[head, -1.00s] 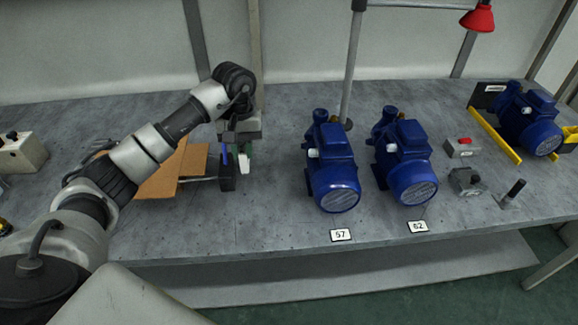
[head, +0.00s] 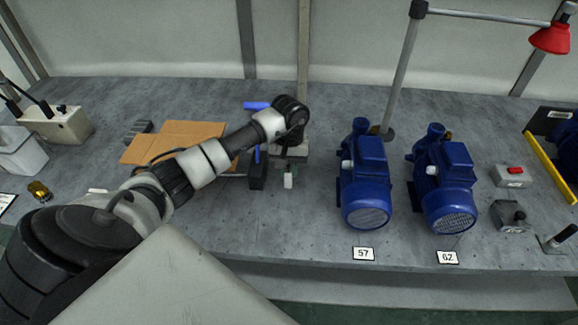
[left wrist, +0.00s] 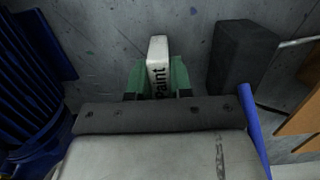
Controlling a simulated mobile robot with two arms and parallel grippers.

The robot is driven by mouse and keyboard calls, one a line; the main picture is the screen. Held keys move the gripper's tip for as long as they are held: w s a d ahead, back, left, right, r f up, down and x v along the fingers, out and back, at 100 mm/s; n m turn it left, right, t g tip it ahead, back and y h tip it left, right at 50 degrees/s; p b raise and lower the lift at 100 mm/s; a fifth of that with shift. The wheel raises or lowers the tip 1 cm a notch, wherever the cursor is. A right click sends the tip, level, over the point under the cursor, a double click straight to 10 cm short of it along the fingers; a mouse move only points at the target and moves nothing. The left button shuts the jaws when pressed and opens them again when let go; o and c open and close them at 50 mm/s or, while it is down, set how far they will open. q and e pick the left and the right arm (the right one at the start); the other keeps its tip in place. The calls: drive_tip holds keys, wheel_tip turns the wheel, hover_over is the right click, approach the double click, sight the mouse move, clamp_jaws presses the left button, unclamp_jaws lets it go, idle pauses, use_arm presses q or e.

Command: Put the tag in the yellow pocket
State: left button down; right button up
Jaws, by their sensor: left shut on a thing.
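My left gripper (head: 288,168) is shut on a white tag (head: 288,181) over the bench, left of the blue pumps. In the left wrist view the tag (left wrist: 158,50) stands out between the green fingertips of the gripper (left wrist: 158,78), with the black word "Paint" on it. I cannot tell whether the tag touches the bench. I cannot make out a yellow pocket in either view. My right gripper is not in view.
A dark block (head: 257,172) stands close left of the gripper, with brown cardboard (head: 190,130) beyond. Blue pumps labelled 57 (head: 365,180) and 62 (head: 445,185) stand to the right. A lamp post (head: 400,80) rises behind. A yellow rail (head: 548,165) is at the far right.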

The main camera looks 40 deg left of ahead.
use_arm(q)
drive_tip(key=shift+f, duration=0.1)
drive_tip(key=shift+f, duration=0.15)
drive_tip(key=c, duration=1)
unclamp_jaws()
